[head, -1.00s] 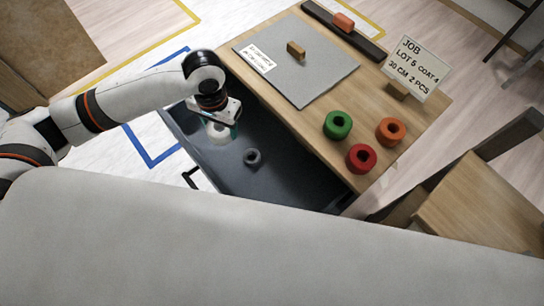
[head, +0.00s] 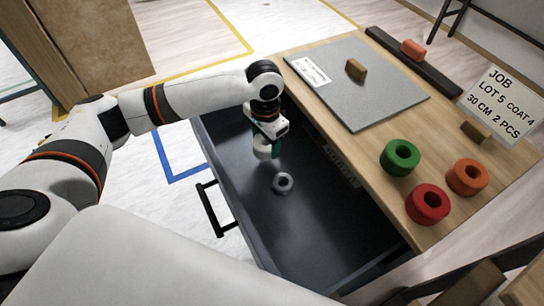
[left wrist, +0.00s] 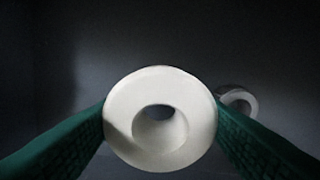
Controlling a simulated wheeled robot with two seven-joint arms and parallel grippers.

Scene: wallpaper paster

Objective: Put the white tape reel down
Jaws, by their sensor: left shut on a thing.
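The white tape reel (left wrist: 160,90) is between the two green fingers of my left gripper (left wrist: 160,125) in the left wrist view, its round face and centre hole toward the camera. In the head view the white reel (head: 262,153) shows below my left gripper (head: 267,146), inside the open dark drawer (head: 300,235). The gripper is shut on the reel. I cannot tell whether the reel touches the drawer floor. A grey reel (head: 283,183) lies on the drawer floor, just nearer than the held reel; part of it shows in the left wrist view (left wrist: 240,101). My right gripper is not in view.
The wooden table (head: 440,215) stands to the right of the drawer. It holds green (head: 400,157), red (head: 428,204) and orange (head: 467,177) reels, a grey mat (head: 370,95) and a job sign (head: 497,105). The drawer's near part is clear.

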